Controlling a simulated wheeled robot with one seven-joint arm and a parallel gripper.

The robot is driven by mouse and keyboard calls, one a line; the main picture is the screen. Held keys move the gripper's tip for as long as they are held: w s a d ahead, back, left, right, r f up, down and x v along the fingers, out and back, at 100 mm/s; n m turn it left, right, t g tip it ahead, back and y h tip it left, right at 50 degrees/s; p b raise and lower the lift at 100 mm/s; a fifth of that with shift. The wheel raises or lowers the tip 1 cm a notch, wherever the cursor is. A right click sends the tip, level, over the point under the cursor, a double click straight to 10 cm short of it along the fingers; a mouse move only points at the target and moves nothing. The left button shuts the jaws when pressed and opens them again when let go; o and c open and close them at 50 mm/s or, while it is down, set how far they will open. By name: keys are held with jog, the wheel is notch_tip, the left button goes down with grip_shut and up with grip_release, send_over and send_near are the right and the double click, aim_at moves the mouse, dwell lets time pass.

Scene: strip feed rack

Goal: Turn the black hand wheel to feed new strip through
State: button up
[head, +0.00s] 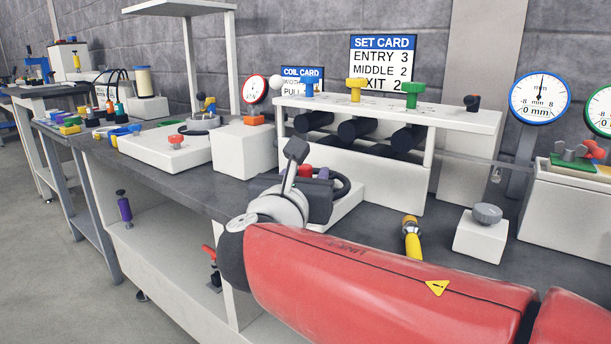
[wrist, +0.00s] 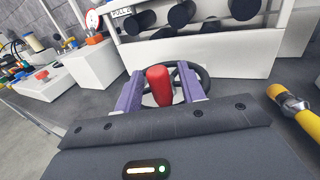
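The black hand wheel (head: 344,186) stands low on a white base in front of the roller rack, mostly behind my gripper in the head view. In the wrist view the wheel's dark rim (wrist: 204,78) shows behind the right finger. Its red handle (wrist: 159,86) stands up between my gripper's purple fingers (wrist: 160,92). The fingers look apart, with a narrow gap on each side of the handle. In the head view my gripper (head: 306,178) is at the wheel, its fingers partly hidden. The strip (head: 468,158) looks like a clear band right of the rack.
The white roller rack (head: 468,117) carries blue, yellow and green knobs above dark rollers. A white block (head: 242,150) stands left. Dial gauges (head: 540,100) are at right.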

aim_at(339, 187)
jog(key=shift+c, duration=0.2)
grip_shut()
jog(key=shift+d+y, duration=0.1)
jog(key=shift+y, duration=0.2)
